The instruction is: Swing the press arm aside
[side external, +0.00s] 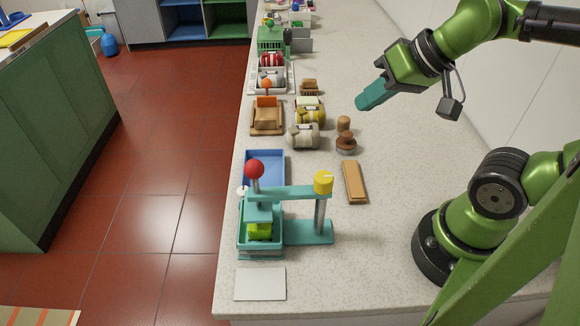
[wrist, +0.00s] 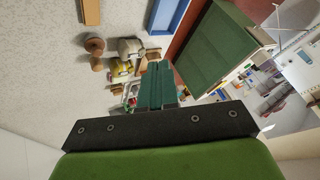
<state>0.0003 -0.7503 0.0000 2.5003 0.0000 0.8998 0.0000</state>
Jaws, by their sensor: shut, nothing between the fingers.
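The press stands near the front of the counter in the side external view. Its teal press arm (side external: 291,193) reaches across from a grey post with a yellow cap (side external: 323,182) to a red ball knob (side external: 254,169) on the left. Under the arm, a yellow-green block (side external: 259,231) sits in a teal tray (side external: 240,243). My gripper (side external: 362,104) is high above the counter, behind and to the right of the press, well apart from it. Its teal fingers are shut and empty; they also show in the wrist view (wrist: 158,68). The press is not visible in the wrist view.
A blue tray (side external: 279,157) stands just behind the press. A wooden bar (side external: 355,182) and a brown stamp-like piece (side external: 346,145) lie to its right. Several small devices line the counter further back. A white plate (side external: 260,284) lies in front.

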